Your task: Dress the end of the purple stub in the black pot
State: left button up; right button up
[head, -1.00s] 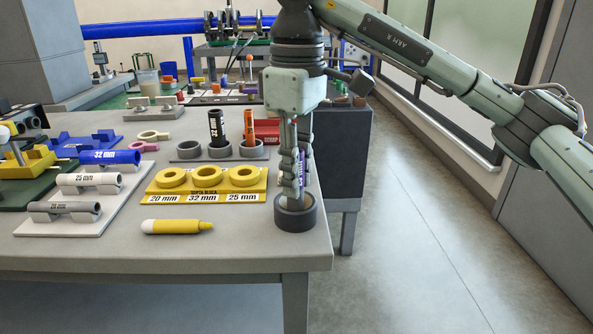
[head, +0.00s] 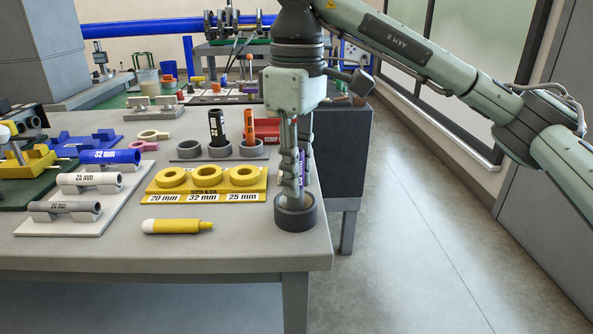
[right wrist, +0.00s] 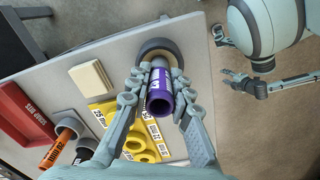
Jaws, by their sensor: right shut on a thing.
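My right gripper (head: 295,180) points straight down at the right end of the bench and is shut on the purple stub (right wrist: 160,92). The fingers hide most of the stub in the head view; only a sliver of purple shows between them. The black pot (head: 295,215) stands directly below, near the bench's front right corner. In the right wrist view the stub's far end points into the dark round pot (right wrist: 158,50). How deep the end sits is hidden by the stub and fingers.
The yellow gauge block (head: 205,190) with several rings lies left of the pot. A yellow marker (head: 177,226) lies in front. Black (head: 216,128) and orange (head: 249,126) stubs stand in grey rings behind. The bench's right edge is close beside the pot.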

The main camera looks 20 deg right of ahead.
jog(key=shift+m, duration=3.4)
notch_tip(320, 180, up, 2)
jog(key=shift+r+p, duration=0.15)
jog(key=shift+p, duration=0.85)
jog(key=shift+r+p, duration=0.35)
jog(key=shift+r, duration=1.5)
